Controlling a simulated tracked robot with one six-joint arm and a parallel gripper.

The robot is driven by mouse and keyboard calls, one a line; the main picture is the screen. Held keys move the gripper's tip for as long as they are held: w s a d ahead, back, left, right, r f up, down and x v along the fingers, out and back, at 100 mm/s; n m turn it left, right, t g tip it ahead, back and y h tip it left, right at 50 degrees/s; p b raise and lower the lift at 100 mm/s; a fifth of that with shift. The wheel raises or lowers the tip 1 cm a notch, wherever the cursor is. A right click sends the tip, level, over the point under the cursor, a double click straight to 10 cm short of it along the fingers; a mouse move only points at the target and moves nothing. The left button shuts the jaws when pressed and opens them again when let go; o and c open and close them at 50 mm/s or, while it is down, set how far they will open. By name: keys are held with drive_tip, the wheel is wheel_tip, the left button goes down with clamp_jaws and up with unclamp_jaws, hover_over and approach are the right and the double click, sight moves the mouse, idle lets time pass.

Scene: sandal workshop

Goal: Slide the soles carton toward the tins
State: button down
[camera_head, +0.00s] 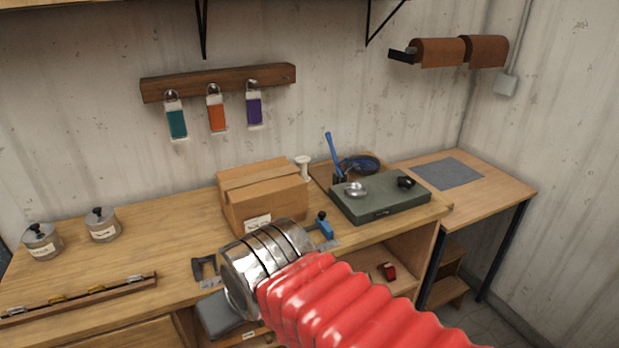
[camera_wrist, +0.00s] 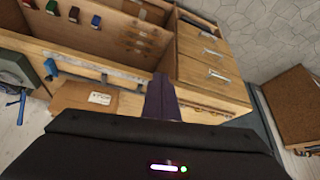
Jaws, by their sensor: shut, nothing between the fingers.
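The soles carton (camera_head: 250,205), a closed brown box with a white label, stands on the wooden bench near its middle. Its lower front is partly hidden by my arm. It also shows at the left in the wrist view (camera_wrist: 76,97), label visible. Two grey lidded tins, a nearer one (camera_head: 42,243) and another (camera_head: 103,228), stand at the bench's left, with bare wood between them and the carton. My gripper (camera_wrist: 162,98) has its dark fingers together and empty, to the right of the carton in the wrist view. I cannot tell whether they touch it. My wrist hides the fingers in the head view.
A bar clamp with a blue end (camera_head: 325,227) lies along the bench's front edge before the carton. A white spool (camera_head: 303,165) stands behind it. A green slab (camera_head: 385,205) with tools is at right. A long wooden rack (camera_head: 80,296) lies at front left.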

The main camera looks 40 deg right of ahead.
drive_tip(key=w+d+r+m+t+h, duration=0.25)
drive_tip(key=w+d+m, duration=0.35)
drive_tip(key=w+d, duration=0.7)
drive_tip(key=w+d+r+m+t+h, duration=0.25)
drive_tip(key=w+d+m+t, duration=0.2)
drive_tip(key=w+d, duration=0.9)
drive_tip(key=d+f+m+t, duration=0.2)
drive_tip(key=d+f+m, duration=0.2)
drive_tip(key=d, duration=0.8)
drive_tip(key=s+d+f+m+t+y, duration=0.3)
drive_tip(key=s+d+f+y, duration=0.1)
drive_tip(key=s+d+f, duration=0.2)
drive_tip(key=shift+d+f+m, duration=0.35)
drive_tip(key=shift+d+f, duration=0.05)
drive_tip(key=shift+d, duration=0.1)
drive_tip(key=w+a, duration=0.3)
drive_tip(key=w, duration=0.8)
